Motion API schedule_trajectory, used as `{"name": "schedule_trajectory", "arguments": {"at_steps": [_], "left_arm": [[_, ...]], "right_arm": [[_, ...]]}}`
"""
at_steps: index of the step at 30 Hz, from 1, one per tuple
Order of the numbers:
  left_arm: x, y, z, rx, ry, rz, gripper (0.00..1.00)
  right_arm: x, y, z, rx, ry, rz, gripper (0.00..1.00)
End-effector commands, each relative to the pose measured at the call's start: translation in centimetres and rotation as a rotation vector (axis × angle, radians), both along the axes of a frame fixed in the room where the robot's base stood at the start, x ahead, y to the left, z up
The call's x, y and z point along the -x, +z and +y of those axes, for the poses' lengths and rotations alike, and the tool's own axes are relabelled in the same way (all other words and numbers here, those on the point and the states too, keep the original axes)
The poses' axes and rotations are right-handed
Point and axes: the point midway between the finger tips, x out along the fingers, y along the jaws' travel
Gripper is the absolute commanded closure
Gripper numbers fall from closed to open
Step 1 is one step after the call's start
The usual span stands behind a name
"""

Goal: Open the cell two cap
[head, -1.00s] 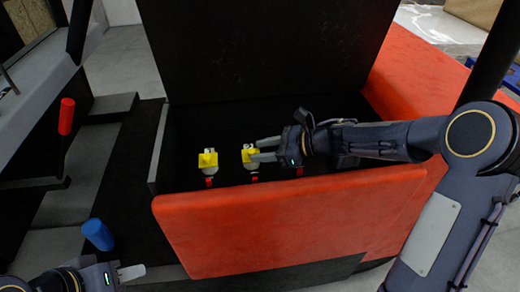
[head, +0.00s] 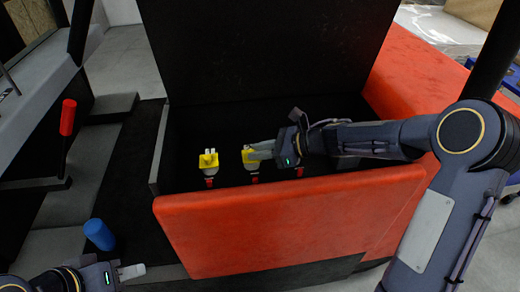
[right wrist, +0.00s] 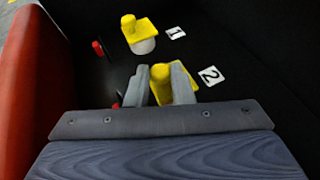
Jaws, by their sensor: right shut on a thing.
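The yellow cell two cap (right wrist: 161,84) is in the right wrist view beside a white label marked 2 (right wrist: 211,76). My right gripper (right wrist: 158,86) has its fingers shut on the cap's raised knob. In the head view, the right gripper (head: 260,151) reaches in from the right and partly hides this cap (head: 249,155). A second yellow cap (right wrist: 137,32), beside the label marked 1 (right wrist: 175,33), stands apart; it also shows in the head view (head: 208,160). My left gripper (head: 130,271) is at the lower left, away from the caps; its jaw gap is unclear.
The caps sit in a black compartment behind a red front wall (head: 290,222), with a tall black panel (head: 265,50) behind. Red fittings (head: 209,183) lie in front of the caps. A blue cylinder (head: 99,234) and a red-handled lever (head: 67,117) are at left.

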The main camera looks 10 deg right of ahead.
Motion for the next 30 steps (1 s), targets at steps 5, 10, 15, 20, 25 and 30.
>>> {"name": "schedule_trajectory", "arguments": {"at_steps": [5,10,15,20,25,30], "left_arm": [[0.0,2.8,0.0,0.000,0.000,0.000,0.64],[0.0,5.6,0.0,0.000,0.000,0.000,0.64],[0.0,8.0,0.0,0.000,0.000,0.000,0.64],[0.0,9.5,0.0,0.000,0.000,0.000,0.64],[0.0,10.5,0.0,0.000,0.000,0.000,0.64],[0.0,11.0,0.0,0.000,0.000,0.000,0.64]], "right_arm": [[-0.4,1.1,0.0,0.002,0.001,0.086,1.00],[-0.9,1.7,0.0,0.003,0.001,0.210,1.00],[-1.6,2.1,0.0,0.004,0.000,0.338,1.00],[-2.2,2.2,0.0,0.004,0.000,0.443,1.00],[-2.6,2.1,0.0,0.003,0.001,0.526,1.00],[-2.9,2.1,0.0,0.001,-0.001,0.574,1.00]]}}
